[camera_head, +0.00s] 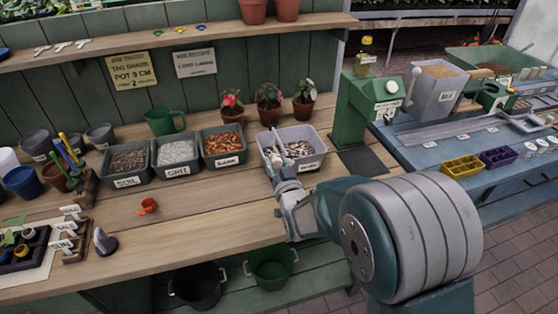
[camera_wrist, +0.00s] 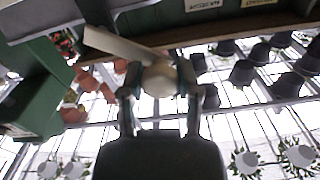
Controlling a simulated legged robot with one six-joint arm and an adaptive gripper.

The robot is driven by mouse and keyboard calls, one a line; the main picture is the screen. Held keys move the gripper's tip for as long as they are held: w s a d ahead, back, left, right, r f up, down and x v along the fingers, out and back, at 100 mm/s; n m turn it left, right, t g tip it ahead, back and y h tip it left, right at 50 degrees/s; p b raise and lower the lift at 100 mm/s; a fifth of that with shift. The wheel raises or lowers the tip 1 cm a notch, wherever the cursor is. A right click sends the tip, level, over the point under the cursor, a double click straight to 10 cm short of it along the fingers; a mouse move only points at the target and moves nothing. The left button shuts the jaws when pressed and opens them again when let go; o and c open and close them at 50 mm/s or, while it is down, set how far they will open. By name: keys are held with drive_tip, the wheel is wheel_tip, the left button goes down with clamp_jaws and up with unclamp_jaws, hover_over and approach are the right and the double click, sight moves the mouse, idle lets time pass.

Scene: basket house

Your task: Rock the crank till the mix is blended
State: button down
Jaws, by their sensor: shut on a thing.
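A light grey tub (camera_head: 318,158) with a pale, speckled mix in it stands on the wooden bench. A short pale bar, seemingly the crank (camera_head: 275,139), shows at its left side just above my gripper (camera_head: 279,168). In the wrist view my gripper (camera_wrist: 160,90) is shut on a round whitish knob (camera_wrist: 158,78), with one finger on each side. A flat pale bar (camera_wrist: 115,46) runs from the knob to the upper left. My wrist and fingers hide part of the tub's left front. How well the mix is blended is too small to tell.
Dark bins of soil (camera_head: 128,181), grit (camera_head: 178,173) and bark (camera_head: 224,161) stand left of the tub. An orange scoop (camera_head: 148,205) lies in front. A green press-like machine (camera_head: 350,108) stands to the right. Potted flowers (camera_head: 269,100) stand behind. The bench front is mostly clear.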

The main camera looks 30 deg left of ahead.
drive_tip(key=shift+f+n, duration=0.2)
drive_tip(key=shift+n, duration=0.2)
idle(0.3)
drive_tip(key=shift+c, duration=1.5)
unclamp_jaws()
drive_tip(key=shift+s, duration=0.1)
drive_tip(key=v, duration=1.1)
drive_tip(key=shift+s+d, duration=0.2)
drive_tip(key=shift+d, duration=0.1)
